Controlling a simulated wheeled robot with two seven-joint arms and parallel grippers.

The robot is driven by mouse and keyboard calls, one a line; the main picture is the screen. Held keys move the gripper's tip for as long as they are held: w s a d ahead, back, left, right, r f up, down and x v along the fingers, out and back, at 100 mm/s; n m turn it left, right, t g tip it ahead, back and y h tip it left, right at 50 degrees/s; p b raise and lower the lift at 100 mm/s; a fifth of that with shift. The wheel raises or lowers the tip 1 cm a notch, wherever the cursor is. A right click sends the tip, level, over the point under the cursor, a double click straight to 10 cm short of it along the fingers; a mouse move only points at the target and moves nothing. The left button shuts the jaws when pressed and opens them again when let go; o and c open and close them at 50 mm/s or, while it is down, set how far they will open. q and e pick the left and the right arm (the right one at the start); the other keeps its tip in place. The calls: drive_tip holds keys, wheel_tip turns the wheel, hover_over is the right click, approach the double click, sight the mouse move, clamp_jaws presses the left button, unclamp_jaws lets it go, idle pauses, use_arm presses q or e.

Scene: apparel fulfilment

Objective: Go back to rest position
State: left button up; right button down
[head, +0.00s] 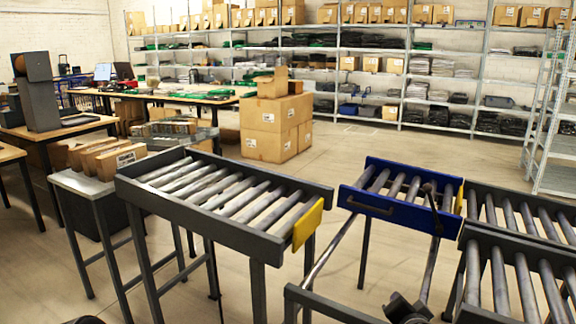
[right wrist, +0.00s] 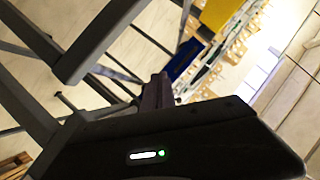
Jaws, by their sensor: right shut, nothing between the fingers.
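My right gripper (right wrist: 160,88) is in the right wrist view, beyond its black housing with a small green light. Its fingers are together and hold nothing. It appears apart from the grey conveyor frame (right wrist: 98,45), though the view is tilted and dim. In the head view a dark rounded part shows at the bottom, right of centre; I cannot tell which part of the right arm it is. My left gripper is not in view.
A grey roller conveyor (head: 285,240) with a yellow end plate stands in front. A blue-ended roller section (head: 385,208) and more rollers (head: 520,270) stand to the right. Cardboard boxes (head: 270,125) stand on the floor behind. Loaded shelves line the back wall.

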drive_tip(key=s+a+f+n+g+y+p, duration=0.25)
drive_tip(key=s+a+f, duration=0.35)
drive_tip(key=f, duration=0.3)
drive_tip(key=s+a+f+n+g+y+p, duration=0.2)
drive_tip(key=s+a+f+n+g, duration=0.3)
drive_tip(key=f, duration=0.4)
drive_tip(key=s+a+f+g+p, duration=0.2)
drive_tip(key=s+a+f+g, duration=0.1)
drive_tip(key=s, duration=0.8)
drive_tip(key=s+a+f+g+y+p, duration=0.1)
drive_tip(key=s+a+f+g+p, duration=0.2)
drive_tip(key=s, duration=0.8)
wheel_tip(320, 180, down, 2)
drive_tip(key=shift+a+f+n+p, duration=0.1)
drive_tip(key=shift+a+n+p, duration=0.25)
drive_tip(key=shift+a, duration=0.2)
drive_tip(key=shift+w, duration=0.1)
